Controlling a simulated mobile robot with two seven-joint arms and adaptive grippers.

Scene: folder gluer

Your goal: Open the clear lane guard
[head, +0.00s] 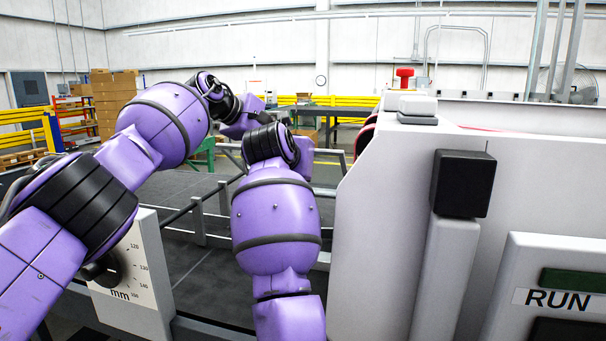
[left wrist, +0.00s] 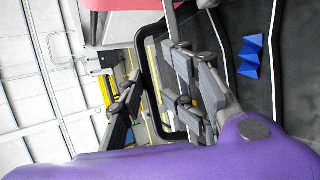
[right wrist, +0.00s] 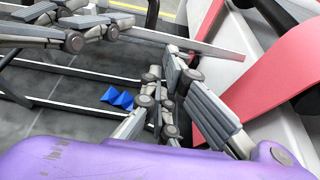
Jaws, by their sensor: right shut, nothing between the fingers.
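I cannot make out the clear lane guard's panel with certainty. A black rounded bar (left wrist: 141,48) shows in the left wrist view, and I cannot tell whether it is part of the guard. My left gripper (left wrist: 160,75) is open, its fingers apart on either side of part of that bar in the picture; contact is not clear. The left fingers also show at the top left of the right wrist view (right wrist: 70,32). My right gripper (right wrist: 168,72) is shut and empty beside a red sloping part (right wrist: 260,90). In the head view my arms hide both sets of fingertips.
The white machine housing (head: 385,210) with a black block (head: 463,183) and a RUN panel (head: 547,290) fills the right. A scale plate (head: 133,262) stands at lower left. Blue folded pieces (left wrist: 250,56) lie on the dark surface below; they also show in the right wrist view (right wrist: 117,98).

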